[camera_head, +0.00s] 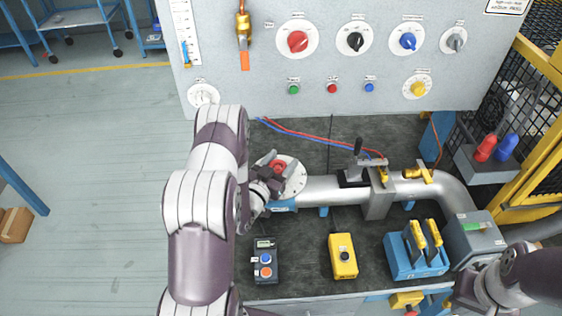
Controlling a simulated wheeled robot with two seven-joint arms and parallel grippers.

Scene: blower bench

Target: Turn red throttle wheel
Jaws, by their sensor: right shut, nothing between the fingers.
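The red throttle wheel (279,166) sits on a round pale dial plate (296,178) at the left end of the silver pipe, low on the bench. My left gripper (268,173) is at the wheel's left side, its dark fingers close against or over the wheel's edge. The gripper and wrist hide part of the wheel, so I cannot tell whether the fingers are closed on it. My right arm shows at the lower right, but its gripper is not visible.
The silver pipe (325,189) runs right past a clamp and yellow valve (418,173). A grey panel with knobs (298,41) stands behind. A pendant (264,261), yellow box (342,256) and blue block (415,255) stand along the bench front. Yellow fencing bounds the right.

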